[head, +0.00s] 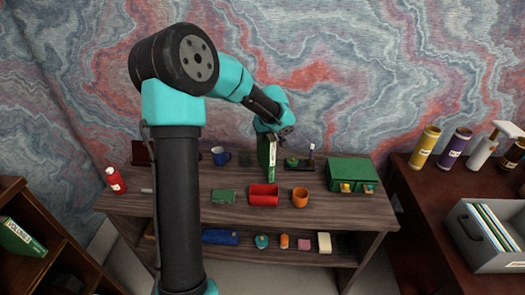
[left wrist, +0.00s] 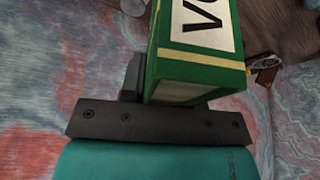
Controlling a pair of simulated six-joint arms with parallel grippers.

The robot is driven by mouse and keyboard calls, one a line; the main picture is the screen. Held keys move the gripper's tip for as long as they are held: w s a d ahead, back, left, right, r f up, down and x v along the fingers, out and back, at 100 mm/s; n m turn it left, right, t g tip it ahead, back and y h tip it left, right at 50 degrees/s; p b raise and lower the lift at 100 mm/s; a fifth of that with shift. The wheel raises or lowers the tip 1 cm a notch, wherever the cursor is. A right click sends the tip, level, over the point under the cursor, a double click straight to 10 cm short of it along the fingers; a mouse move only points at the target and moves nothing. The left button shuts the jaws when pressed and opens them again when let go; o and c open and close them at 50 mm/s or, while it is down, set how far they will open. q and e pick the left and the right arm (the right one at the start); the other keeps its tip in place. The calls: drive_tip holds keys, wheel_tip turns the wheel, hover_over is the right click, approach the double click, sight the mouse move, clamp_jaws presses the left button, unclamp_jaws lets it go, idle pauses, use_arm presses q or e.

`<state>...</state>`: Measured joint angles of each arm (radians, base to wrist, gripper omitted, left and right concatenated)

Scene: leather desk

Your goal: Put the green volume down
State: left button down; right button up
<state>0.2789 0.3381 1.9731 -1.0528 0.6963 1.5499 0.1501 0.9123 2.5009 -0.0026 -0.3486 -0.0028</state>
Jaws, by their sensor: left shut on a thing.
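The green volume (head: 264,152) is upright in my left gripper (head: 272,133), over the back middle of the wooden desk (head: 185,192). In the left wrist view the green volume (left wrist: 195,75) shows yellow bands and a white label with large dark letters, cut off by the frame. My left gripper (left wrist: 150,118) is shut on it there. I cannot tell whether its lower end touches the desk. My right gripper is not in view.
A blue mug (head: 221,156) stands left. Another green book (head: 20,238) is in the left shelf.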

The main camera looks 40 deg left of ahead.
sight(270, 135)
use_arm(q)
drive_tip(key=shift+f, duration=0.8)
drive_tip(key=shift+f, duration=2)
drive_tip(key=c, duration=0.8)
unclamp_jaws()
drive_tip(key=shift+c, duration=0.2)
drive_tip(key=v, duration=1.2)
drive_tip(key=shift+o, duration=0.3)
